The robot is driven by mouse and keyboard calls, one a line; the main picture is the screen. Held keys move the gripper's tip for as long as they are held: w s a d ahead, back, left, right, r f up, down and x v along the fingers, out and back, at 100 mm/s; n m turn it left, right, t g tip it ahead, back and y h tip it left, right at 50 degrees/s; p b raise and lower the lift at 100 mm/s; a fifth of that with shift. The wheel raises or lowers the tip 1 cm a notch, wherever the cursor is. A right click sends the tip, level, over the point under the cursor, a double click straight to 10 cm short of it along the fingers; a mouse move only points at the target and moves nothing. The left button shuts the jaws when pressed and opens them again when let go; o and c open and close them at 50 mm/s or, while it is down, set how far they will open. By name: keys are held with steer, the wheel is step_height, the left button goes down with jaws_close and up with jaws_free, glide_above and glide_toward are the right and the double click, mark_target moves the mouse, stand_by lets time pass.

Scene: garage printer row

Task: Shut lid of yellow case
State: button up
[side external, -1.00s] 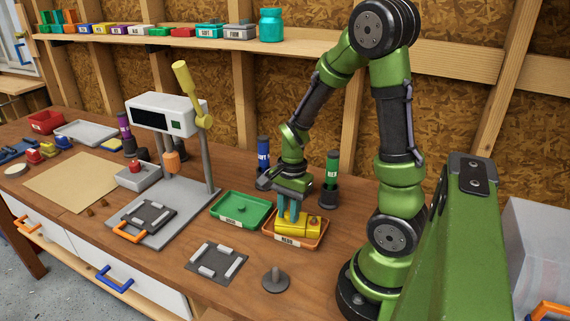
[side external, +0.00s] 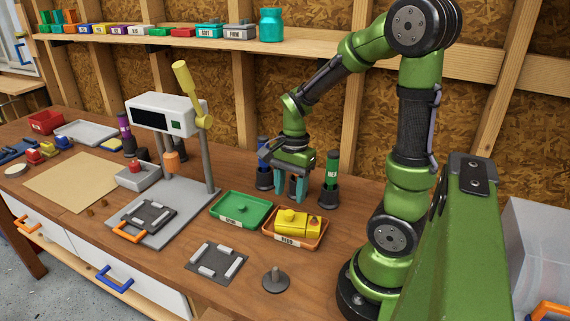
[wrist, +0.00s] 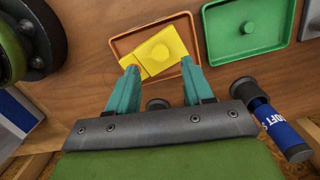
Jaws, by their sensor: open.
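A yellow case (side external: 297,222) lies in an orange tray (side external: 272,234) with a label on its front. The case also shows in the wrist view (wrist: 166,50), as a larger flat part with a round raised middle and a smaller part joined at one side. I cannot tell how far its lid is open. My gripper (side external: 291,196) is open and empty, with teal fingers, just behind and above the tray. In the wrist view my fingertips (wrist: 159,67) overlap the near edge of the case; contact is not clear.
A green tray (side external: 228,219) sits left of the orange tray. Blue (side external: 263,155) and green (side external: 333,167) labelled cylinders stand close to my gripper. A press (side external: 165,120) stands further left. A dark plate (side external: 238,262) and a grey knob (side external: 274,285) lie in front.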

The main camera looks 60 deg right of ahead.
step_height(320, 180, up, 11)
steer(key=d, duration=0.1)
steer(key=shift+f, duration=0.15)
steer(key=s+a+r+n+t, duration=0.1)
steer(key=a+n+t, duration=0.6)
steer(key=a+n, duration=0.8)
steer(key=shift+a+r+n+y, duration=0.15)
steer(key=shift+r+n+y, duration=0.2)
steer(key=shift+r, duration=0.5)
